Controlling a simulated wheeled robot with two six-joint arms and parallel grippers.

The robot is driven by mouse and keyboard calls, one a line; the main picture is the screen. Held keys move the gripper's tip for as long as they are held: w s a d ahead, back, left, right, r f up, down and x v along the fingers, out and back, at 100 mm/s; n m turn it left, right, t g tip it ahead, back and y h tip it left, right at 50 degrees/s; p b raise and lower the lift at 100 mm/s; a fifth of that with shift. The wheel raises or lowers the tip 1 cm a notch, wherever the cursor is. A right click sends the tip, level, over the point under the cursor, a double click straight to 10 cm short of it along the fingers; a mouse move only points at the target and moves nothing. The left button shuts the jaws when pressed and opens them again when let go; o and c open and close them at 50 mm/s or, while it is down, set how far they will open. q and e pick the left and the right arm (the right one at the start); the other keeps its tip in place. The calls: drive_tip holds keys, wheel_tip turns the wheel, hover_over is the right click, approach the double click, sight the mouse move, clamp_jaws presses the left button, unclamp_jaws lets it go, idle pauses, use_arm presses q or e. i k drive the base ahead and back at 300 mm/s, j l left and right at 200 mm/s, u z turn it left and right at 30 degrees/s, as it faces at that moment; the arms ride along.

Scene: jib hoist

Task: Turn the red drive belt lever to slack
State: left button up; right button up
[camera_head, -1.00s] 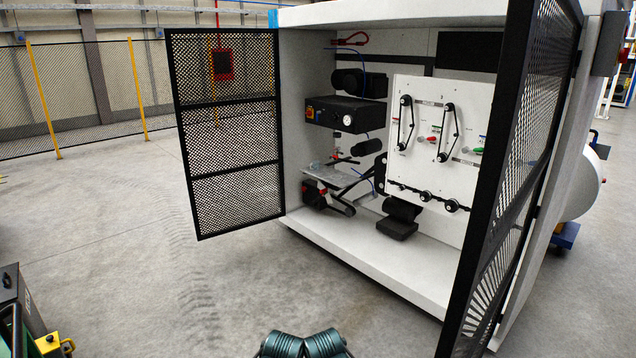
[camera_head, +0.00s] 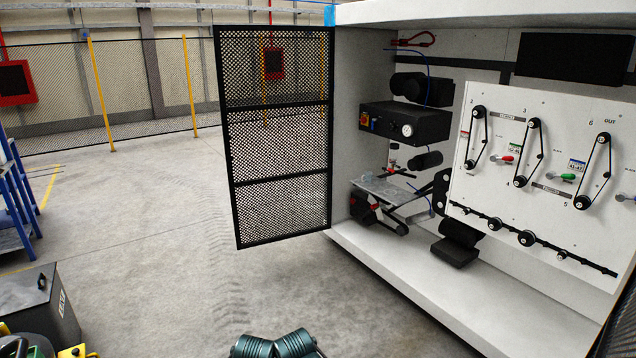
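The red lever (camera_head: 505,158) is on the white belt panel (camera_head: 478,192) inside the open cabinet, at the right of the view. It sits between two black belt loops, beside a small green-and-white label (camera_head: 514,147). It is small here, and its exact angle is hard to tell. Neither of my grippers is in view; nothing touches the levers.
A black mesh door (camera_head: 280,135) stands open left of the cabinet. The cabinet's white floor (camera_head: 440,285) has a front edge below the panel. A dark box (camera_head: 38,305) and blue rack (camera_head: 15,200) are at left. The concrete floor (camera_head: 165,240) between is clear.

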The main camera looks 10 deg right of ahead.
sight(494, 158)
drive_tip(key=i+z, duration=0.35)
drive_tip(key=i, duration=0.4)
drive_tip(key=i+j+z, duration=0.2)
drive_tip(key=i+z, duration=0.15)
drive_tip(key=i, duration=0.4)
drive_tip(key=i+l+z, duration=0.25)
drive_tip(key=i+z, duration=0.2)
drive_tip(key=i, duration=0.25)
drive_tip(key=i+z, duration=0.45)
drive_tip(key=i, duration=0.3)
